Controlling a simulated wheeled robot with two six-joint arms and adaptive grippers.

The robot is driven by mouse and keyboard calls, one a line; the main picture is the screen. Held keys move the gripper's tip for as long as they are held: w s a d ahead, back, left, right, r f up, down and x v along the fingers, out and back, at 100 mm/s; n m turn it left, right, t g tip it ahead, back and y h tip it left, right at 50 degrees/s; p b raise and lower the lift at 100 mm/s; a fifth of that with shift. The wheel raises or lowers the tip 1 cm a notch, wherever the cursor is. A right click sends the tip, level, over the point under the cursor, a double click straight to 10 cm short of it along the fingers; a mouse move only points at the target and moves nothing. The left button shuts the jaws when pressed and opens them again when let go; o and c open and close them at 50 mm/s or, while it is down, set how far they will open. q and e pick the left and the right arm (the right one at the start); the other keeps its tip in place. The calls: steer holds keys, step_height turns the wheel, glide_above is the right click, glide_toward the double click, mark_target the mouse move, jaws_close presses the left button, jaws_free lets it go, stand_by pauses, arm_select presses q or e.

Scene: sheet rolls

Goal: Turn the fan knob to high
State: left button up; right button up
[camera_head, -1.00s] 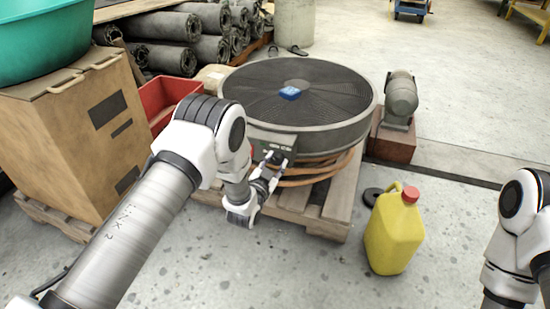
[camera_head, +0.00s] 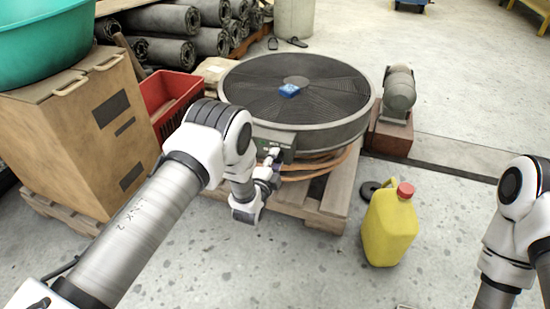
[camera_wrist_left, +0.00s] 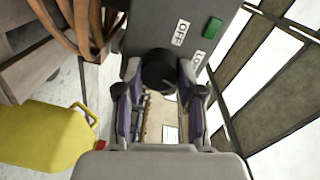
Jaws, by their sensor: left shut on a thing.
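The fan (camera_head: 325,132) is a large round drum with a dark grille, lying flat on a wooden pallet. Its grey control box (camera_head: 287,145) faces me. In the left wrist view, the box (camera_wrist_left: 222,12) carries an OFF label, a partly hidden label starting with L, and a green rectangle. The black fan knob (camera_wrist_left: 158,70) sits between the fingers of my left gripper (camera_wrist_left: 160,80), which is shut on it. The knob's pointer mark cannot be made out. In the head view, my left gripper (camera_head: 270,165) is at the box, partly hidden by its wrist. My right gripper is out of view.
A yellow jug (camera_head: 388,230) with a red cap stands right of the pallet (camera_head: 330,208). A motor (camera_head: 399,92) stands on a reddish block behind it. A red crate (camera_head: 166,92) and a cardboard box (camera_head: 75,130) are at the left. A small blue thing (camera_head: 289,90) lies on the grille.

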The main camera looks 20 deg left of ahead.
arm_select(q)
steer(key=shift+m, duration=1.1)
steer(key=o, duration=1.1)
steer(key=shift+o, duration=0.2)
steer(key=s, duration=1.2)
steer(key=shift+r, duration=0.3)
steer(key=shift+a, duration=0.15)
